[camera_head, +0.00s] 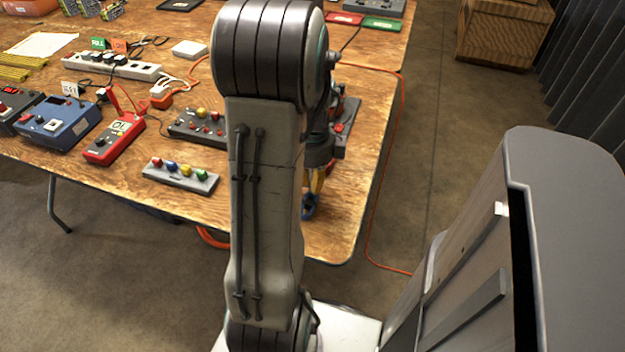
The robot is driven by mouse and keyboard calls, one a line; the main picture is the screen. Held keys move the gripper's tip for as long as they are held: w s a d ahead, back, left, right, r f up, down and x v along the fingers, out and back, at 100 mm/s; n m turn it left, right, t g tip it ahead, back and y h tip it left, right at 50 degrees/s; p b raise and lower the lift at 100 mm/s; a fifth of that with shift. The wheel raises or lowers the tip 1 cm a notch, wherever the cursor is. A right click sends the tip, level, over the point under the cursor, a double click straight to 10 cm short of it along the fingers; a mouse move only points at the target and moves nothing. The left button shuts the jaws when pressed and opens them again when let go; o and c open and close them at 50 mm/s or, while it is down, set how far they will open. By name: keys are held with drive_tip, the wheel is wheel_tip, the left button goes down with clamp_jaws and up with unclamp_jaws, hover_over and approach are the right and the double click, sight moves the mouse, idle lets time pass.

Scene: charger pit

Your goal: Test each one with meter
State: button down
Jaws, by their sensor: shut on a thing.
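A red meter (104,151) with a pale display lies on the left of the wooden table, with a red lead by its top. My gripper (312,200) is over the table's right front part, mostly hidden behind my arm. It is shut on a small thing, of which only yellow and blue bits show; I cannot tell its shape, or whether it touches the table. A white power strip (112,66) with black plugs lies behind the meter. Green and orange cards (98,44) stand behind the strip.
A blue box (62,126) stands left of the meter. A grey strip with coloured knobs (180,175) and a dark knobbed panel (200,126) lie between meter and arm. An orange cable (402,110) runs past the table's right edge to the floor. A wooden crate (503,32) stands beyond.

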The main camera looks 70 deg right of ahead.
drive_tip(key=shift+f, duration=0.3)
idle(0.5)
drive_tip(key=c, duration=0.9)
unclamp_jaws()
drive_tip(key=shift+r, duration=0.2)
drive_tip(key=shift+r+p, duration=2.95)
drive_tip(key=shift+r, duration=0.65)
